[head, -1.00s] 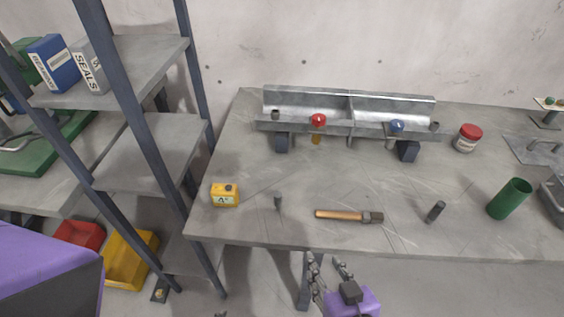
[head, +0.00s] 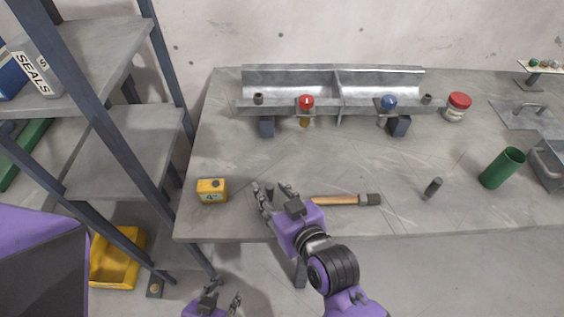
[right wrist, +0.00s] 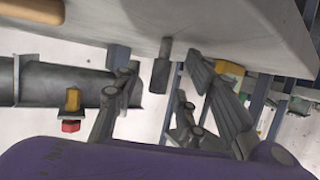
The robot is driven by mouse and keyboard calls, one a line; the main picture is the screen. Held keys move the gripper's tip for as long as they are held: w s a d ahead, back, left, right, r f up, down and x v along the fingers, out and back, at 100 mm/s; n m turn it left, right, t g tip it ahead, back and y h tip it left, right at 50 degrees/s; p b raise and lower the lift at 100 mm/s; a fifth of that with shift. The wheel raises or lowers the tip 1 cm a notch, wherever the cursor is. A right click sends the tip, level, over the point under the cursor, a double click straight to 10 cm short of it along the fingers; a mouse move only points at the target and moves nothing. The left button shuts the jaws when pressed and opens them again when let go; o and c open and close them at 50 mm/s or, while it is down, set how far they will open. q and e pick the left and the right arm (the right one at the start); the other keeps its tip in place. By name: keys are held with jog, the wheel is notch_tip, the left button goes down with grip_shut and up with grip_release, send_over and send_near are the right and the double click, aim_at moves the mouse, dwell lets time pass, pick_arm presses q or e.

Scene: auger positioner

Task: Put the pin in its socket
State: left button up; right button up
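A small grey pin (right wrist: 161,64) stands on the table in the right wrist view, which is upside down. In the head view it is hidden behind my right gripper (head: 269,192). In the right wrist view, my right gripper (right wrist: 158,72) has its fingers spread, with the pin appearing between the fingertips; I cannot tell whether they touch it. A second dark pin (head: 433,187) stands right of the hammer. The trough-like fixture (head: 290,79) has dark sockets at its left (head: 258,99) and right (head: 427,99). My left gripper (head: 221,297) is open and empty, below the table edge.
A hammer (head: 345,200) lies right beside my right gripper. A yellow box (head: 212,190) stands to its left. A green cup (head: 502,168) and red-lidded jar (head: 457,107) stand right. Shelving (head: 120,150) flanks the left.

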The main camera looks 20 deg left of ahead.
jog(key=shift+w+a+f, duration=0.15)
jog(key=shift+w+a, duration=0.05)
grip_shut()
dwell(0.3)
